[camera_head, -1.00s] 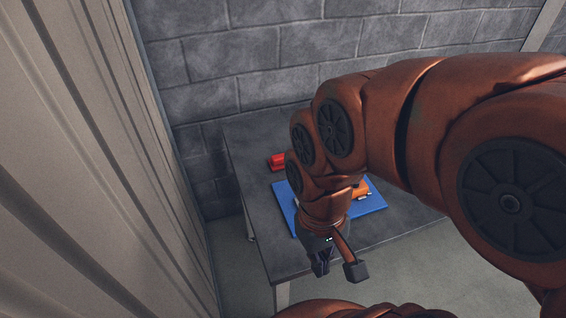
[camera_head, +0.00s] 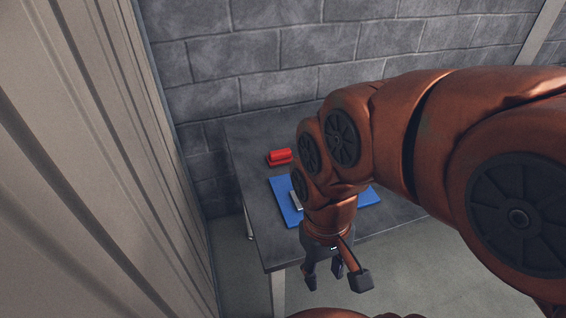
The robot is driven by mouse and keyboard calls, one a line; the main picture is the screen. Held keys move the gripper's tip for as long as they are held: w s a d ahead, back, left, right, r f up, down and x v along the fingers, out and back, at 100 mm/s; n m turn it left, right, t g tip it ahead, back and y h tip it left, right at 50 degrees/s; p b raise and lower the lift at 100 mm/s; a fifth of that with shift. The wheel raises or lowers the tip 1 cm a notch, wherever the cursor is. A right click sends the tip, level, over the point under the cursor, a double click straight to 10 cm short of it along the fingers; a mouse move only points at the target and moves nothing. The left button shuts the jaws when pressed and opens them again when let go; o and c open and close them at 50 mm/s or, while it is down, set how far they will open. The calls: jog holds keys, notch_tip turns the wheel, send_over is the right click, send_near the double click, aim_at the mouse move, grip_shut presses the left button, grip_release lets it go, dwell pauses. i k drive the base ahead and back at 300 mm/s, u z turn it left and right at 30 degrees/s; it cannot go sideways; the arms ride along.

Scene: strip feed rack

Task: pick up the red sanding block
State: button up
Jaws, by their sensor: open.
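The red sanding block (camera_head: 279,157) lies on the dark grey table (camera_head: 250,133), behind the blue mat and left of my arm. Its right end is close to my arm's outline in this view. My gripper (camera_head: 326,278) points down at the table's front edge, well in front of the block. Its fingers are apart and nothing shows between them.
A blue mat (camera_head: 285,205) lies on the table, partly hidden by my arm. A small light grey thing (camera_head: 296,200) shows on it. A grey block wall (camera_head: 270,50) stands behind, a ribbed panel (camera_head: 90,150) at left. The table's left strip is clear.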

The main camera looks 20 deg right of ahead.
aim_at(283, 157)
jog(key=k, duration=0.3)
jog(key=z, duration=0.8)
jog(key=i, duration=0.7)
jog(key=u, duration=1.85)
